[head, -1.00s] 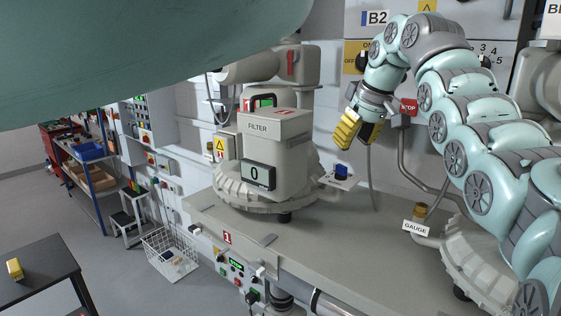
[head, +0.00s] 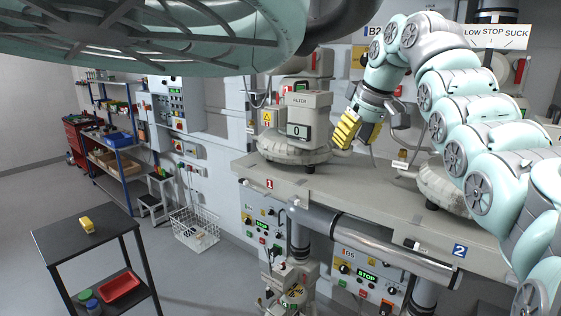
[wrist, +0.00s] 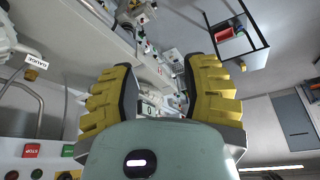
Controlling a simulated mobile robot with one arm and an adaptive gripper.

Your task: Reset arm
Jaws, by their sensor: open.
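My arm (head: 455,105) is bent in an arch on the right of the head view. My gripper (head: 358,130) hangs at its end with yellow ridged fingers, in front of the wall panels and above the bench. In the wrist view my gripper (wrist: 165,92) shows its two yellow fingers spread apart with nothing between them. The fingers touch nothing that I can see.
A filter unit (head: 308,115) reading 0 stands on the grey bench (head: 290,182), left of my gripper. A small black table (head: 85,232) with a yellow object (head: 86,225), a wire basket (head: 195,230) and a shelf (head: 112,150) stand left.

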